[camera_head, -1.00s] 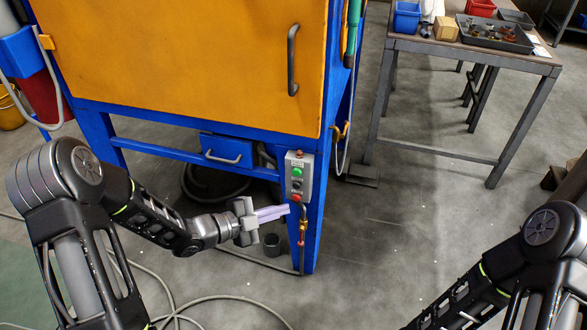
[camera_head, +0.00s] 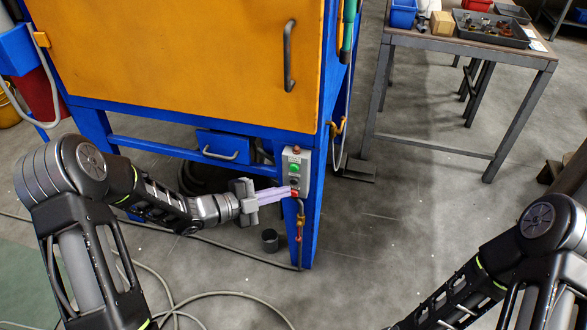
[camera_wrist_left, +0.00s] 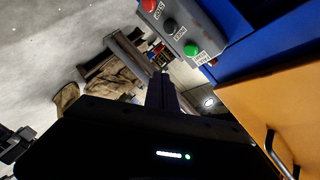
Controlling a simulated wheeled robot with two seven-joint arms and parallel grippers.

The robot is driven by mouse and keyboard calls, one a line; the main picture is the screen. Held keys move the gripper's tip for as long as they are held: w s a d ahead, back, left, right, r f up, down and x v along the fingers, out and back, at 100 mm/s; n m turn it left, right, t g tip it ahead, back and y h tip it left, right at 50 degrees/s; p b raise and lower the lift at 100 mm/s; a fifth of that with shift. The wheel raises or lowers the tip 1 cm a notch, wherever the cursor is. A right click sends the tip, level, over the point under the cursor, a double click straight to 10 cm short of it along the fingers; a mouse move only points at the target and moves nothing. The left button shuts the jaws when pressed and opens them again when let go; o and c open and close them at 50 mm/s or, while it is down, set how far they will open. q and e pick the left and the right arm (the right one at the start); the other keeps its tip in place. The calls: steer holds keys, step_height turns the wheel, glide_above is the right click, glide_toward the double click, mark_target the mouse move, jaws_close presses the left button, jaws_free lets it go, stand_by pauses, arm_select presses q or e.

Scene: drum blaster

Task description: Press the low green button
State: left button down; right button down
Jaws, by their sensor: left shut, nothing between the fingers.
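The green button (camera_head: 294,168) is on a small grey control box (camera_head: 304,172) on the front leg of the blue and orange cabinet. A dark button sits below it and a red button (camera_head: 294,191) at the bottom. My left gripper (camera_head: 287,193) is shut and empty, its pale fingertips close to the lower part of the box by the red button; I cannot tell whether they touch it. The left wrist view shows the green button (camera_wrist_left: 191,49) beyond the dark finger, with the red button (camera_wrist_left: 149,6) at the top. My right gripper is out of view; only its arm shows.
The orange cabinet door (camera_head: 180,60) with a dark handle is above the box. A pipe (camera_head: 299,225) runs down below it. A small dark cup (camera_head: 270,240) stands on the floor under the left gripper. A table (camera_head: 470,45) with trays stands at the right.

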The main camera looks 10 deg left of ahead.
mark_target(305, 171)
arm_select(q)
steer(key=shift+w+d+b, duration=0.2)
steer(key=shift+w+b, duration=0.2)
steer(key=shift+w, duration=2.15)
steer(key=shift+w, duration=0.1)
steer(key=shift+w, duration=0.3)
steer(key=shift+w+b, duration=0.4)
steer(key=shift+w, duration=0.05)
stand_by(0.6)
steer(key=shift+s, duration=0.85)
steer(key=shift+s, duration=0.1)
